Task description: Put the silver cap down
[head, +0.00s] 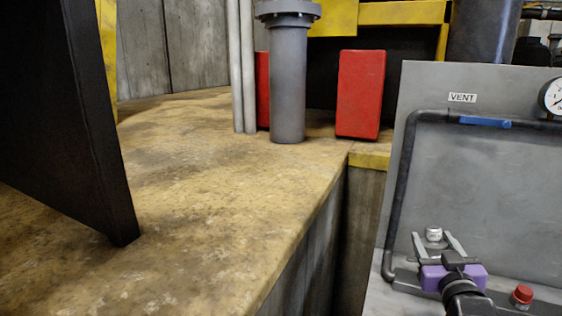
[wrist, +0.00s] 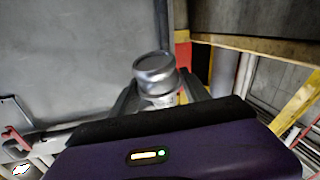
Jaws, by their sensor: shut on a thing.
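The silver cap (head: 433,233) is a small, short metal cylinder between my gripper's fingertips (head: 435,240), in front of the grey panel. In the wrist view the silver cap (wrist: 154,72) shows larger, with a round rimmed top and a paler part below it. My gripper, with its purple body, is shut on the cap, with one finger on each side. The cap's lower part is partly hidden by the gripper body, and I cannot tell whether it touches a surface beneath.
The grey panel (head: 480,170) carries a VENT label, a dark pipe with a blue handle (head: 485,122) and a gauge (head: 554,96). A red knob (head: 522,295) sits at its base, right of my gripper. The worn yellow platform (head: 210,200) at left is mostly clear; a grey flanged post (head: 288,85) stands on it.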

